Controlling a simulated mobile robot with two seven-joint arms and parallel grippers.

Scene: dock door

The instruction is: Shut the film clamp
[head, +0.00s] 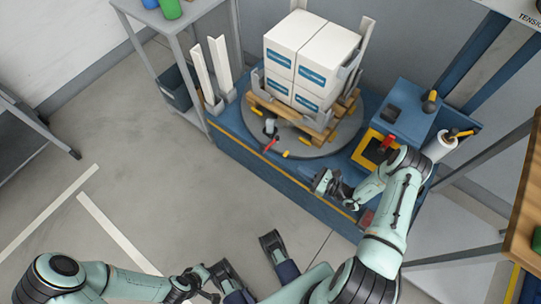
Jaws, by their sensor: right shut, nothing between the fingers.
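What looks like the film clamp (270,129) is a small dark upright fitting with a red lever (271,144), at the front edge of the grey turntable (330,146). Its lever slants out and down toward the front; I cannot tell for sure whether its jaw is open. My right gripper (323,183) is shut and empty above the front part of the blue machine base, to the right of and nearer than the clamp, apart from it. My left gripper (208,288) is low at the bottom of the view, far from the clamp; its fingers are too unclear to read.
White boxes (312,52) on a wooden pallet (290,110) fill the turntable. A blue housing (404,112) and a white film roll (440,145) stand at the right. White corner posts (201,72) stand left of the turntable. The floor at left is clear.

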